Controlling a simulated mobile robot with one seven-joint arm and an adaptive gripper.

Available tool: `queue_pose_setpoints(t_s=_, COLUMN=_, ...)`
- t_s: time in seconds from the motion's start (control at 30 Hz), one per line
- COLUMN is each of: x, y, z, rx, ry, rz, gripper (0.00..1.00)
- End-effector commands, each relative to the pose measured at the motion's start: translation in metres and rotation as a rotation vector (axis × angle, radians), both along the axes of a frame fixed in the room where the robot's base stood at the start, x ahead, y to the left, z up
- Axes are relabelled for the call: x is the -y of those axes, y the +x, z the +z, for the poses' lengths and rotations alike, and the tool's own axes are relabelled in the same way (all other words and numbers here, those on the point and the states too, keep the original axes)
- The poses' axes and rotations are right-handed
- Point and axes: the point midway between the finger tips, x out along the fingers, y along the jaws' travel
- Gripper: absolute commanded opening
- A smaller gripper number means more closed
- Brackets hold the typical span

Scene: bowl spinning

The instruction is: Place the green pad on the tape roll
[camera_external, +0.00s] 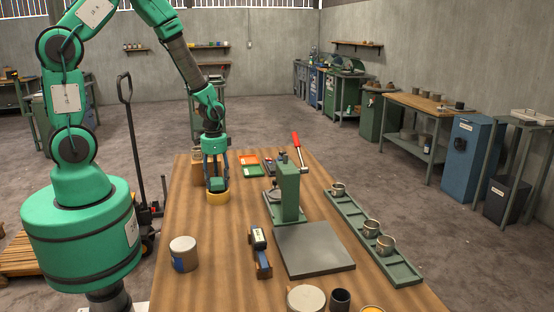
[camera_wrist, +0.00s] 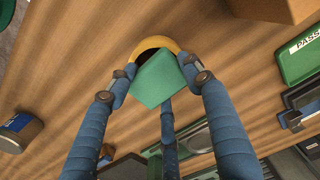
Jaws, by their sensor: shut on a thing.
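The green pad (camera_wrist: 159,80) is between the fingers of my gripper (camera_wrist: 157,82) in the wrist view, and the fingers are shut on it. In the external view the green pad (camera_external: 216,183) shows between the fingers of my gripper (camera_external: 216,180). The yellow tape roll (camera_external: 217,197) is on the wooden table, directly below my gripper. In the wrist view the tape roll (camera_wrist: 153,42) shows as an arc behind the pad, which covers most of its opening. I cannot tell whether the pad touches the roll.
The wooden table (camera_external: 205,270) is clear to the front left of the roll, apart from a white can (camera_external: 183,253). A green press (camera_external: 287,195) stands to the right. Green and orange trays (camera_external: 247,165) lie behind. A green rack (camera_external: 376,237) holds metal cups.

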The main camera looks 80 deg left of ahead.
Motion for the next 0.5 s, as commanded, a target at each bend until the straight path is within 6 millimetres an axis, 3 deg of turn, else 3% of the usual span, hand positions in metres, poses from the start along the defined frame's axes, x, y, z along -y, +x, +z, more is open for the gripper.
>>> queue_pose_setpoints(t_s=0.1, x=0.0000, y=0.0001, z=-0.0088, rx=0.000, ry=0.000, rz=0.000, gripper=0.24)
queue_pose_setpoints(t_s=0.5, x=0.0000, y=0.0001, z=-0.0117, rx=0.000, ry=0.000, rz=0.000, gripper=0.24)
